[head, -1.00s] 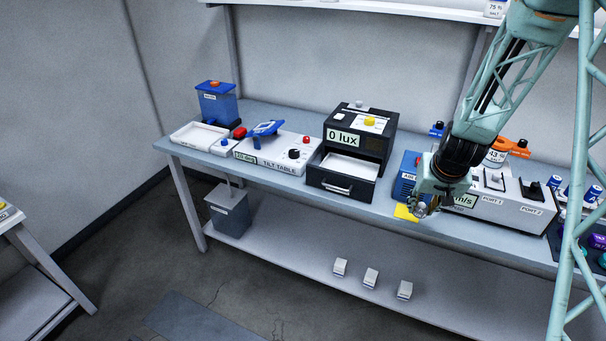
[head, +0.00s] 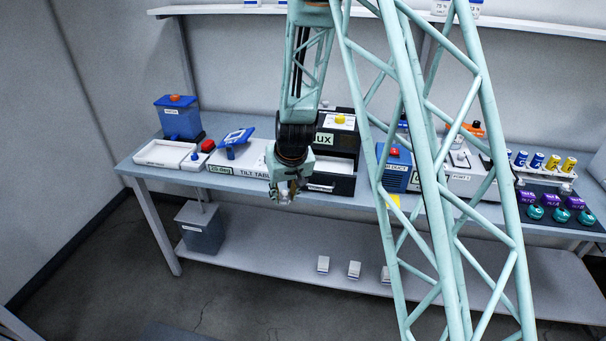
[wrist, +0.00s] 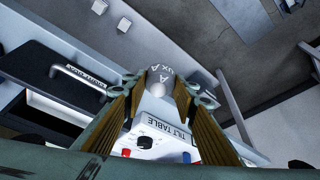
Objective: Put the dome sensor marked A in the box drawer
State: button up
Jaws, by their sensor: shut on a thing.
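My gripper (head: 285,192) hangs in front of the bench, between the tilt table and the black box. In the wrist view its two fingers (wrist: 158,92) are shut on a pale dome sensor (wrist: 161,72) whose lettering reads LUX A. The black box (head: 349,127) stands on the bench with a lux display and a yellow knob on top. Its drawer (head: 340,166) is pulled out and shows a white inside, partly hidden by my arm. In the wrist view the drawer's front with its handle (wrist: 80,76) is at the left, beside the gripper.
The tilt table (head: 238,171) is left of the box, with a blue holder on it. A white tray (head: 162,153) and blue tank (head: 179,118) stand farther left. A blue unit (head: 394,172) stands right of the box. Small white boxes (head: 354,269) sit on the lower shelf.

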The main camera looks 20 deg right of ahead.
jog(key=shift+w+a, duration=0.15)
jog(key=shift+a, duration=0.5)
